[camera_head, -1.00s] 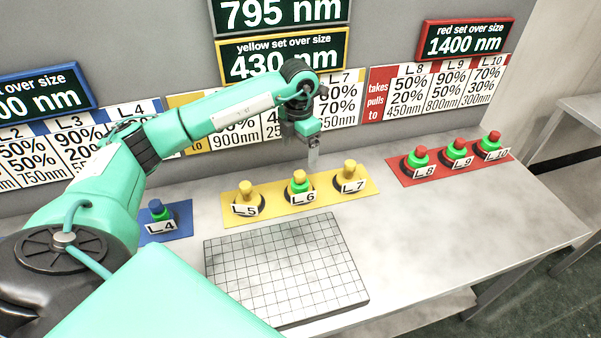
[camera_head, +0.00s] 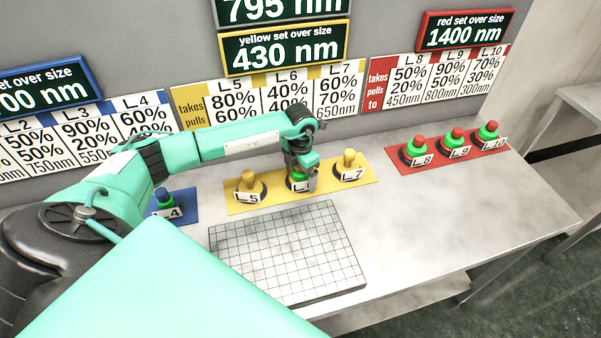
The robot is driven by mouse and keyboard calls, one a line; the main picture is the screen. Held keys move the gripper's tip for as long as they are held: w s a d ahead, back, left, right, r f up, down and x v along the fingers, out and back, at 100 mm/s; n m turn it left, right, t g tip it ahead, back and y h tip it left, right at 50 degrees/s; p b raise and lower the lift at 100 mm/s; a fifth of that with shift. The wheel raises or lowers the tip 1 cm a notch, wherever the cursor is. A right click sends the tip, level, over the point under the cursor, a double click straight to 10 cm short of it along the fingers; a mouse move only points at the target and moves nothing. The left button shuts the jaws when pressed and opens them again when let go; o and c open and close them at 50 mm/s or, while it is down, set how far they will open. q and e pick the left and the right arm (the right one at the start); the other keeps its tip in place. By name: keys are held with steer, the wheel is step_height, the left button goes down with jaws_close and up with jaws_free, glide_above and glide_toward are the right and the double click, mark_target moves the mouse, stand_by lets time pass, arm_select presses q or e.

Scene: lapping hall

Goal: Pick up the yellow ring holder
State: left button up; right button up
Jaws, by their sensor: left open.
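Three yellow-knobbed holders stand on a yellow mat (camera_head: 272,191): L5 (camera_head: 248,183), L6 (camera_head: 294,177) and L7 (camera_head: 349,162). L6 shows a green band, and its yellow top is hidden behind my gripper. My left gripper (camera_head: 304,184) points down and is open, with its fingers low at L6. I cannot tell whether they touch it or sit around it. My right gripper is not in view.
A gridded plate (camera_head: 290,250) lies in front of the yellow mat. A red mat (camera_head: 432,163) with red-topped holders stands to the right. A blue mat (camera_head: 185,208) with L4 is at the left. Sign boards line the wall behind. The table's right side is clear.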

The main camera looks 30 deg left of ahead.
arm_select(q)
steer(key=shift+f, duration=0.15)
steer(key=c, duration=1.1)
steer(key=shift+c, duration=0.7)
